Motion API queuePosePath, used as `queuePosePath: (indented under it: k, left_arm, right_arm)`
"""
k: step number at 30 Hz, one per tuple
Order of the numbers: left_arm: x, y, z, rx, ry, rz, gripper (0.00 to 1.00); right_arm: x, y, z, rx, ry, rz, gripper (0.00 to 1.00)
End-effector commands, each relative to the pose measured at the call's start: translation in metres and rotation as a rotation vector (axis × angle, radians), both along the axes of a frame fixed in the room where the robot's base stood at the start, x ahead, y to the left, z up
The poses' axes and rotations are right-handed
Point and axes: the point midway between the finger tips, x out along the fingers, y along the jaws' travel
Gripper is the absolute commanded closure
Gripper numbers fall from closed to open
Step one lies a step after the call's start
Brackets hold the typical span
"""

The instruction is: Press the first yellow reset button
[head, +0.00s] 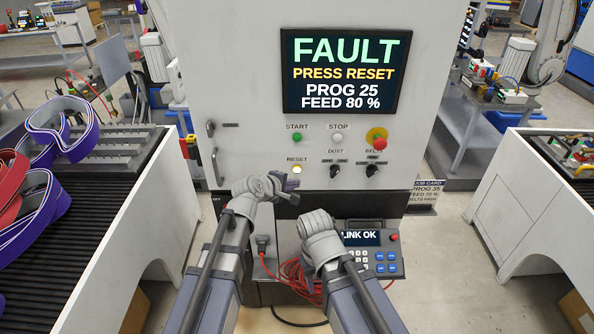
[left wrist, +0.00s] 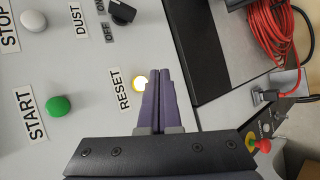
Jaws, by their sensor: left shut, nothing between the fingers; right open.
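The yellow reset button (head: 296,169) is on the machine's front panel, under the word RESET, and looks lit. It also glows in the left wrist view (left wrist: 139,83), just left of my fingertips. My left gripper (head: 291,181) is shut and empty, close below and in front of the button. Its two purple fingers (left wrist: 160,73) lie together in the left wrist view; I cannot tell whether they touch the button. My right gripper (head: 318,226) is lower, in front of the small keypad panel; its fingers are mostly hidden by its wrist.
The screen (head: 342,70) reads FAULT, PRESS RESET. Green start (head: 297,138), white stop (head: 337,138), two black knobs and a red emergency stop (head: 379,143) are nearby. A keypad panel (head: 385,256) and red cable (head: 296,276) are below. Conveyors stand left and right.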

Motion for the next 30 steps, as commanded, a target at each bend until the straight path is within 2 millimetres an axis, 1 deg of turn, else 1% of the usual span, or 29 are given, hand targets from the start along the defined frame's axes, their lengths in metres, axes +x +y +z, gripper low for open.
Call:
queuePosePath:
  k: [1,3,8,30]
  left_arm:
    - [0.011,0.0,0.0,0.0,0.0,0.0,1.0]
    - [0.019,0.0,0.0,0.0,0.0,0.0,1.0]
    - [0.031,0.0,0.0,0.0,0.0,0.0,1.0]
    - [0.032,0.0,0.0,0.0,0.0,0.0,1.0]
  right_arm:
    - [0.0,0.0,0.0,0.0,0.0,0.0,0.5]
    - [0.0,0.0,0.0,0.0,0.0,0.0,0.5]
    - [0.0,0.0,0.0,0.0,0.0,0.0,0.5]
    - [0.0,0.0,0.0,0.0,0.0,0.0,0.5]
